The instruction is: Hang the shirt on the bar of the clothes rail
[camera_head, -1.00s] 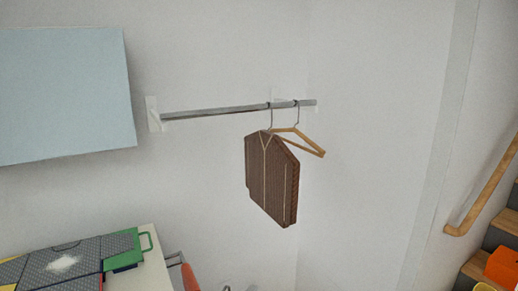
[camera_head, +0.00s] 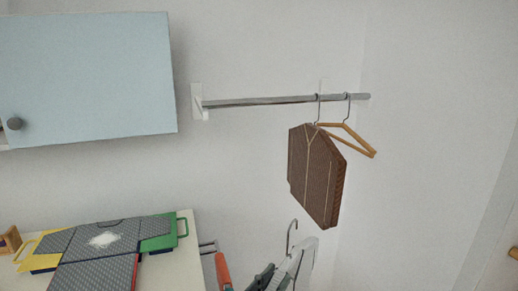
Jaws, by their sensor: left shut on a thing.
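The clothes rail's metal bar (camera_head: 265,101) is fixed to the wall, running left to right. A light grey-white piece, apparently the shirt (camera_head: 301,266), shows at the bottom edge under a metal hanger hook (camera_head: 292,232). My left gripper (camera_head: 277,275), dark and partly cut off, is shut on this hanger or shirt; exactly where it grips is unclear. The hook is well below the bar and apart from it. Most of the shirt is out of frame. My right gripper is not in view.
A brown garment (camera_head: 312,180) and an empty wooden hanger (camera_head: 350,133) hang near the bar's right end. The bar's left part is free. A red-orange object (camera_head: 222,270) stands beside the table.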

